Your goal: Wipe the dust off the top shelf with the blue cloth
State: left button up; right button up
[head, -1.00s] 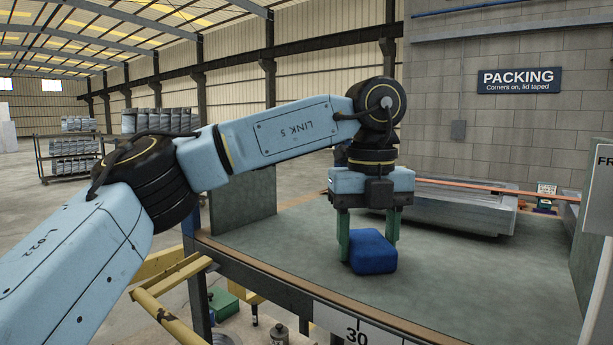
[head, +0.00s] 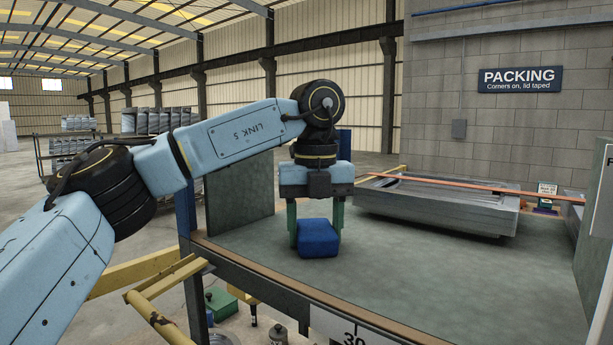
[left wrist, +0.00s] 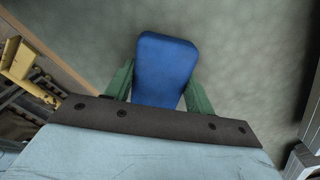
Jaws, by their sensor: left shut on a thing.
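The blue cloth (head: 318,238) is a thick folded pad on the left part of the grey-green top shelf (head: 400,270). My left gripper (head: 316,228) points down with its green fingers on either side of the cloth, shut on it. The cloth's underside is hidden, and it appears to rest on the shelf. In the left wrist view the cloth (left wrist: 165,70) sits between the two green fingers, over the mottled shelf surface (left wrist: 245,60). Dust cannot be made out clearly from the mottled surface. My right gripper is not in view.
Grey metal trays (head: 440,208) with an orange strip on top lie along the shelf's back. Upright panels stand at the left end (head: 238,192) and right end (head: 597,240). A wooden edge (head: 262,268) runs along the front. The shelf's middle and right front are clear.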

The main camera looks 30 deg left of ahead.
pick_arm(q)
jog(key=shift+w+a, duration=0.1)
jog(key=shift+a, duration=0.35)
notch_tip(320, 180, up, 5)
jog(key=shift+d+f, duration=0.1)
jog(key=shift+r, duration=1.7)
